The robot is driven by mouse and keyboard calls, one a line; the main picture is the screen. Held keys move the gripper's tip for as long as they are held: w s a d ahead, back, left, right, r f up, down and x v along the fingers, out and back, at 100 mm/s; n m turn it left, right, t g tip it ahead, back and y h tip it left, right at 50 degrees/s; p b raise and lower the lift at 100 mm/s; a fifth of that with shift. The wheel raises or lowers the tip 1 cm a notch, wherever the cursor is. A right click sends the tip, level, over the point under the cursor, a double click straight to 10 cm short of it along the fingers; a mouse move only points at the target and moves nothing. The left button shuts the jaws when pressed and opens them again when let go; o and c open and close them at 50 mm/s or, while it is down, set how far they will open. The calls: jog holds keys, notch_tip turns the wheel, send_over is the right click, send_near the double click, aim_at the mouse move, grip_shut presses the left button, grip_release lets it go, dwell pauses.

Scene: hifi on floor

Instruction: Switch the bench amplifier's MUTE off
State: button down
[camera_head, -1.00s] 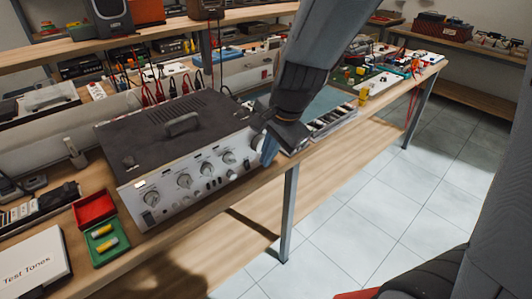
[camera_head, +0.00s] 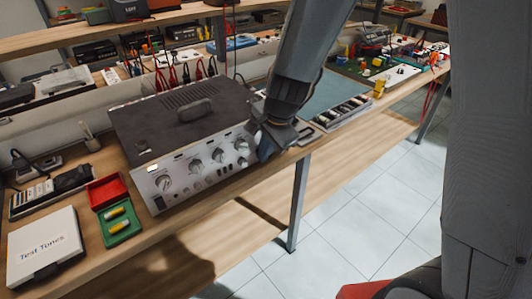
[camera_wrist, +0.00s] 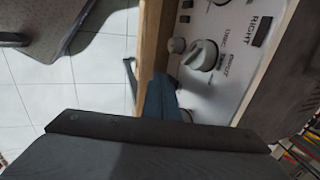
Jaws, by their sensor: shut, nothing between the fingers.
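The bench amplifier (camera_head: 186,120) is a dark-topped box with a silver front panel, standing on the wooden bench. Its front carries several round knobs and small switches. My gripper (camera_head: 264,152) is at the right end of that front panel, its fingers shut and empty. In the wrist view, my fingers (camera_wrist: 163,98) are beside the panel's lower edge, near a large knob (camera_wrist: 203,55) and a smaller knob (camera_wrist: 176,45). Printing that reads RIGHT is seen sideways on the panel (camera_wrist: 262,22). I cannot make out a MUTE label. My gripper hides part of the panel's right end.
A white Test Tones box (camera_head: 42,245), a red tray (camera_head: 107,190) and a green tray (camera_head: 119,226) with yellow items lie left of the amplifier. A parts organiser (camera_head: 340,114) lies to its right. Tiled floor is open before the bench.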

jog(key=shift+w+a, duration=0.1)
jog(key=shift+w, duration=0.1)
dwell(0.4)
jog(key=shift+r+p, duration=0.8)
jog(key=shift+p, duration=0.3)
jog(key=shift+s, duration=0.1)
